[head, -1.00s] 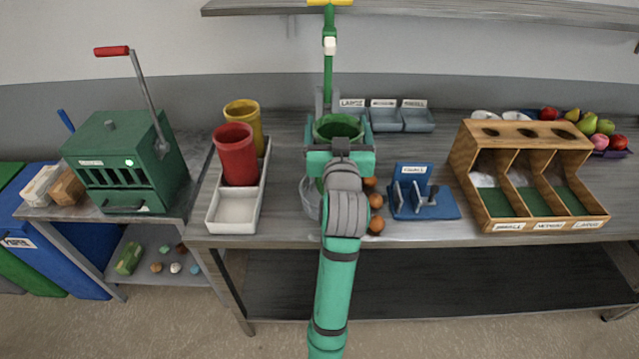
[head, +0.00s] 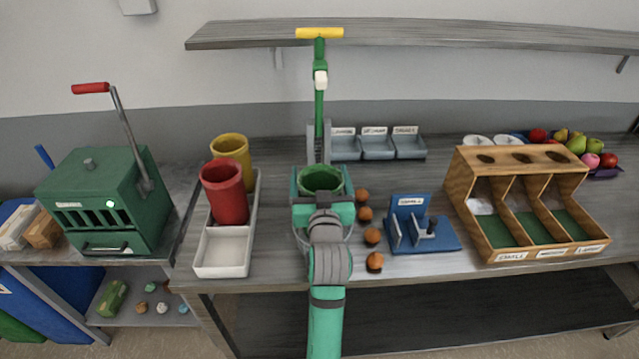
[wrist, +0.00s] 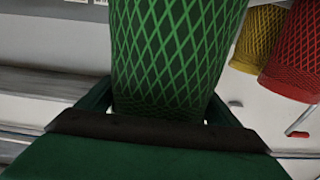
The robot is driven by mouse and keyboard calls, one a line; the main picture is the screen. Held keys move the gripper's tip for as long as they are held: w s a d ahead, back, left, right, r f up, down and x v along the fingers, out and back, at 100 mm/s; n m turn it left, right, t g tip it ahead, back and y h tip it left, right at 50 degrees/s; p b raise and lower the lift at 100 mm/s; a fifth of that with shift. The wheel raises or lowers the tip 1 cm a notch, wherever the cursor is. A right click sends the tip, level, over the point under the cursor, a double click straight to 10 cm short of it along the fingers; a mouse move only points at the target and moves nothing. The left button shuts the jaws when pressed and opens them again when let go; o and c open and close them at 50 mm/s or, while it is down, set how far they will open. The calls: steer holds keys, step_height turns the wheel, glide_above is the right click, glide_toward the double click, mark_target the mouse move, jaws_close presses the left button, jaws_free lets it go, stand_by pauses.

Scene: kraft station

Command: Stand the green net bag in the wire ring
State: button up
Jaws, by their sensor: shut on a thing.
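The green net bag (head: 321,180) is upright in my gripper (head: 322,205), its open mouth facing up, over the middle of the bench. My gripper is shut on it. In the wrist view the green mesh of the bag (wrist: 175,55) rises between the fingers (wrist: 160,125). Part of the thin wire ring (head: 300,240) shows beside and below my gripper. My gripper and arm hide most of it, and I cannot tell whether the bag is inside it.
A white tray (head: 222,251) with a red net bag (head: 224,193) and a yellow one (head: 232,150) stands to the left. Several brown round items (head: 372,236), a blue fixture (head: 422,232) and a wooden sorter (head: 525,155) are to the right. A green pole (head: 319,110) stands behind.

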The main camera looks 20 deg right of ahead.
steer(key=shift+s+d+f, duration=0.1)
steer(key=shift+d+f, duration=0.1)
steer(key=shift+f, duration=0.35)
steer(key=shift+s+d+f, duration=0.1)
steer(key=shift+d+f, duration=0.05)
steer(key=shift+f, duration=0.4)
steer(key=shift+a+f, duration=0.1)
steer(key=shift+f, duration=0.2)
steer(key=o, duration=1.2)
steer(key=shift+w, duration=0.1)
